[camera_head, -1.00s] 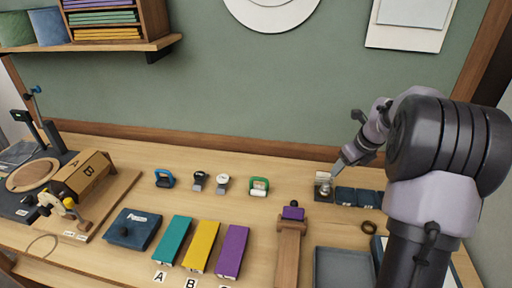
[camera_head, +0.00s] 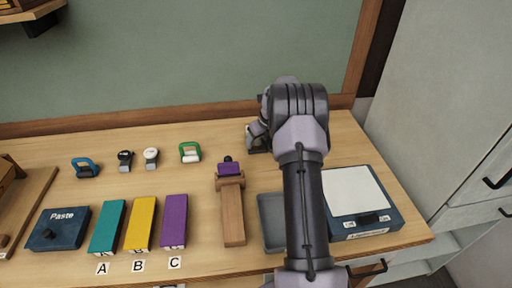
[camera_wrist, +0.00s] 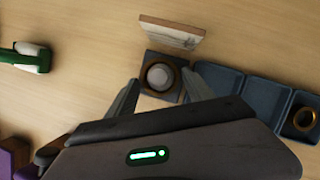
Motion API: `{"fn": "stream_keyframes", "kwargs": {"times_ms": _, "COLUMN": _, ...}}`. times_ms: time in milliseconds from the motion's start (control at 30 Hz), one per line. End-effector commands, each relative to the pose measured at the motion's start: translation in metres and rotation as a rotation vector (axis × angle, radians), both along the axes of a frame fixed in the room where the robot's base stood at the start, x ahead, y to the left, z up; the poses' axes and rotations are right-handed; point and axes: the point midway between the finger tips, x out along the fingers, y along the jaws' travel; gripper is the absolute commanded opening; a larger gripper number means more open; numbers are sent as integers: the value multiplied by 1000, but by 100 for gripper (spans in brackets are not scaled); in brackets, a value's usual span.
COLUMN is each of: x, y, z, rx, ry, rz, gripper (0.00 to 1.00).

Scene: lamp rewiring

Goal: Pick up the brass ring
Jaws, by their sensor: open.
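In the wrist view a brass ring (camera_wrist: 149,83) encircles a round white piece (camera_wrist: 159,76) on a small dark square base. A second brass-coloured ring (camera_wrist: 304,118) lies in the rightmost blue compartment (camera_wrist: 292,101). I cannot tell from the pictures which ring is meant. My gripper (camera_wrist: 160,84) is open, its two fingers either side of the near part of the dark base. No object is held between them; their height above it is unclear. In the head view my gripper (camera_head: 256,139) is small and partly hidden by my arm, and neither ring shows clearly.
A small upright card (camera_wrist: 171,33) stands behind the dark base. A green-and-white piece (camera_wrist: 28,57) lies to the left. In the head view a grey tray (camera_head: 271,222) and a scale-like blue device (camera_head: 366,226) flank my arm. A wooden stand (camera_head: 231,207) is farther left.

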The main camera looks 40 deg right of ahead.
Motion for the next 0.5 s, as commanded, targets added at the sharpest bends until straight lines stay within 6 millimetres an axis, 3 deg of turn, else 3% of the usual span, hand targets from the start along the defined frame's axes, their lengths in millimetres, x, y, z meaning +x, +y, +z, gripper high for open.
{"fn": "stream_keyframes", "kwargs": {"times_ms": 200, "x": 2, "y": 0, "z": -3, "rx": 0, "ry": -1, "rz": 0, "gripper": 61}}
{"fn": "stream_keyframes", "kwargs": {"times_ms": 500, "x": 2, "y": 0, "z": -3, "rx": -1, "ry": -1, "rz": 1, "gripper": 3}}
